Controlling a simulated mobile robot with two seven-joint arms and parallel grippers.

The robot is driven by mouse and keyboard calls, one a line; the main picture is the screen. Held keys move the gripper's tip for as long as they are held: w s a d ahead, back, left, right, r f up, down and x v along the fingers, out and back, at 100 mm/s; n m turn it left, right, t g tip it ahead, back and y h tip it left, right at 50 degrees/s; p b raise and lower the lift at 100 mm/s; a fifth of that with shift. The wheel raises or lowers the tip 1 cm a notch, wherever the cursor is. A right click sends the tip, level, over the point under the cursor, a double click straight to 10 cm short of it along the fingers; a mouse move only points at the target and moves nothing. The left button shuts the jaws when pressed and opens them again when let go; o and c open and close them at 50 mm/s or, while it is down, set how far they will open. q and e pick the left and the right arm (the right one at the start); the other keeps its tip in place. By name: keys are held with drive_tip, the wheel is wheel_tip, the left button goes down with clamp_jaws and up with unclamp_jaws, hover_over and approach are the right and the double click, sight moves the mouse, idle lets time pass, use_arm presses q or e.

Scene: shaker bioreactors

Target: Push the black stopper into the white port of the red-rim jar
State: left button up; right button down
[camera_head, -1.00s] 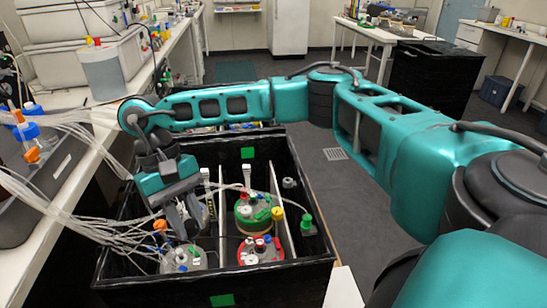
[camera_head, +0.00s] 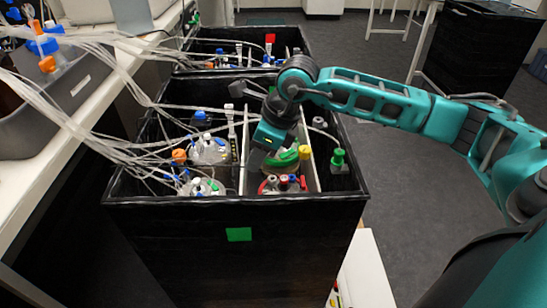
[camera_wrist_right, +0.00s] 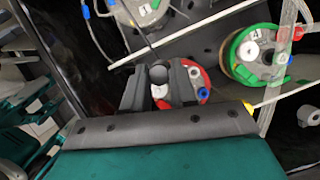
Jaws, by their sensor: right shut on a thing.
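The red-rim jar (camera_head: 283,186) stands in the near middle compartment of the black box, partly hidden by its front wall. Its red rim (camera_wrist_right: 203,84) shows behind my fingers in the right wrist view. My right gripper (camera_head: 257,160) hangs over that compartment, fingers pointing down. In the wrist view my right gripper (camera_wrist_right: 160,88) is shut on the black stopper (camera_wrist_right: 158,73), a dark round piece between the fingertips. A white port (camera_wrist_right: 160,91) shows just below the stopper in the picture. I cannot tell whether they touch. My left gripper is not in view.
The green-rim jar (camera_wrist_right: 250,55) stands close by in the same compartment. Clear jars (camera_head: 209,150) with tubing stand in the left compartment. White dividers (camera_wrist_right: 200,32) flank the middle one. Loose tubes (camera_head: 95,110) cross from the left.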

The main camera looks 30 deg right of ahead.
drive_tip(key=d+m+h+b, duration=0.1)
drive_tip(key=m, duration=0.2)
drive_tip(key=w+d+f+m+h+b, duration=0.1)
drive_tip(key=d+m, duration=0.1)
drive_tip(key=m, duration=0.2)
drive_tip(key=d+f+m+t+h+b, duration=0.1)
drive_tip(key=d+m+h, duration=0.1)
drive_tip(key=m, duration=0.2)
drive_tip(key=shift+w+f, duration=0.2)
drive_tip(key=shift+w, duration=0.1)
drive_tip(key=b, duration=0.3)
hover_over(274, 180)
drive_tip(key=shift+f, duration=2.15)
drive_tip(key=shift+r, duration=0.1)
drive_tip(key=shift+b, duration=0.4)
drive_tip(key=shift+f+b, duration=1.1)
drive_tip(key=c, duration=0.8)
unclamp_jaws()
